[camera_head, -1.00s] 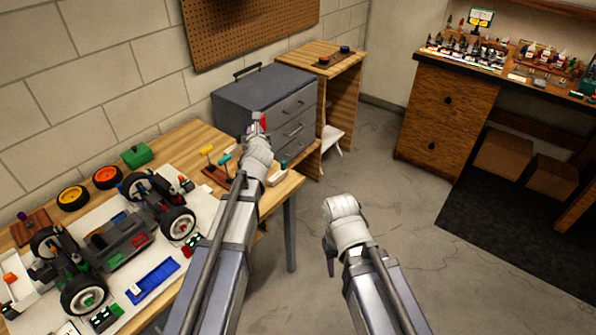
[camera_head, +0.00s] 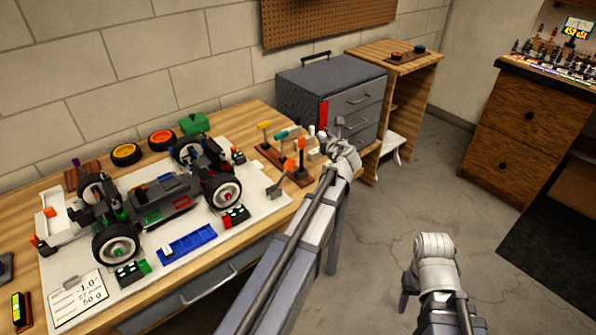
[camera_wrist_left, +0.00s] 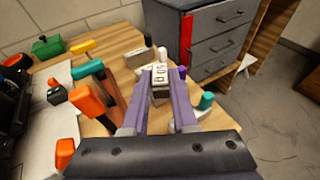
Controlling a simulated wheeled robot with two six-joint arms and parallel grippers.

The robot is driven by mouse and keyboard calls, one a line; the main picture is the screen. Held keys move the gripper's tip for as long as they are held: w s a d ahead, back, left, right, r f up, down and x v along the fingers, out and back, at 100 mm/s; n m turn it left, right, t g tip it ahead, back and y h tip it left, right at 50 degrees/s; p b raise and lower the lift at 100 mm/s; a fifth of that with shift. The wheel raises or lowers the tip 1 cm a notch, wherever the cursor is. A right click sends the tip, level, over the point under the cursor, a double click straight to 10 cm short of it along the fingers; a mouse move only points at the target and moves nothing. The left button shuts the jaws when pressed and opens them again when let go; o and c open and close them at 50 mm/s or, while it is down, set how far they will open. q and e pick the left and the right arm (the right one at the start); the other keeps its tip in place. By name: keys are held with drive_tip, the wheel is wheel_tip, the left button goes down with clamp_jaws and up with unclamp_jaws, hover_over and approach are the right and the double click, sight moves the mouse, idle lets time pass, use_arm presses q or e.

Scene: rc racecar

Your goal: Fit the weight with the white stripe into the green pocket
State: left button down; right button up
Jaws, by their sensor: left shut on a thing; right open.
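My left gripper (camera_wrist_left: 160,82) is shut on a pale weight marked "50 g" (camera_wrist_left: 160,92), held between its purple fingers. I cannot tell whether a white stripe is on it. In the head view my left gripper (camera_head: 328,143) is at the right end of the workbench, and the weight is hard to make out. The racecar (camera_head: 150,195) stands at the left of the bench, with a small green part (camera_head: 122,214) on its chassis that may be the green pocket. My right gripper (camera_head: 407,290) is open, away from the bench.
A rack of coloured-handled tools (camera_head: 272,154) stands between the car and my left gripper. A grey drawer cabinet (camera_head: 330,85) is behind. A blue tray (camera_head: 187,243) and spec card (camera_head: 80,300) lie in front of the car. Floor on the right is clear.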

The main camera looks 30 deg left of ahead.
sight(314, 172)
use_arm(q)
drive_tip(key=a+f, duration=0.1)
drive_tip(key=a+f+n+y+b, duration=0.1)
drive_tip(key=shift+s+a+f+g+b, duration=0.25)
drive_tip(key=shift+s+a+g+b, duration=0.05)
drive_tip(key=shift+s+a+g, duration=0.1)
use_arm(e)
wheel_tip(314, 172, down, 3)
drive_tip(key=shift+r, duration=0.1)
use_arm(q)
wheel_tip(314, 172, down, 10)
drive_tip(key=b, duration=1)
use_arm(e)
wheel_tip(314, 172, down, 10)
use_arm(q)
drive_tip(key=shift+f, duration=0.15)
drive_tip(key=c, duration=1)
unclamp_jaws()
